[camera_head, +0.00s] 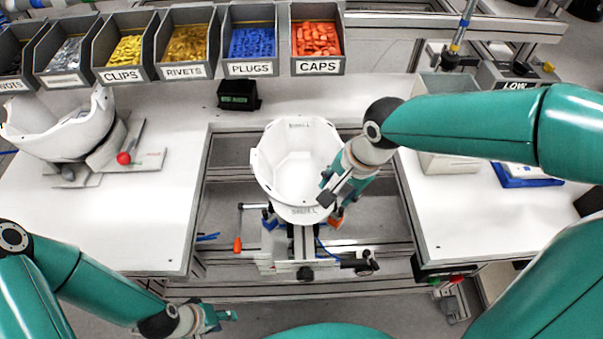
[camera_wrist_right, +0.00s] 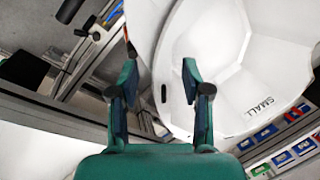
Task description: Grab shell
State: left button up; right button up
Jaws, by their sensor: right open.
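A white helmet shell (camera_head: 295,165) sits open side up on a fixture in the gap between the tables; its inside shows, with small dark print on its back and front rims. My right gripper (camera_head: 335,190) is at the shell's right front edge, open. In the right wrist view the two fingers of the right gripper (camera_wrist_right: 160,78) stand apart, with the shell (camera_wrist_right: 225,75) beyond and the word SMALL printed inside it. I cannot tell whether a finger touches the wall. My left gripper (camera_head: 218,316) is low at the front left, away from the shell, its jaws too small to read.
Another white shell (camera_head: 62,125) sits on a stand on the left table, beside a red-knobbed lever (camera_head: 124,157). Labelled bins, including blue plugs (camera_head: 252,42) and orange caps (camera_head: 316,40), line the back. A black box (camera_head: 238,95) stands behind. The left table's front is clear.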

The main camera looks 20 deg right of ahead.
jog(key=shift+x, duration=1)
jog(key=shift+c, duration=0.2)
grip_shut()
jog(key=shift+r, duration=0.2)
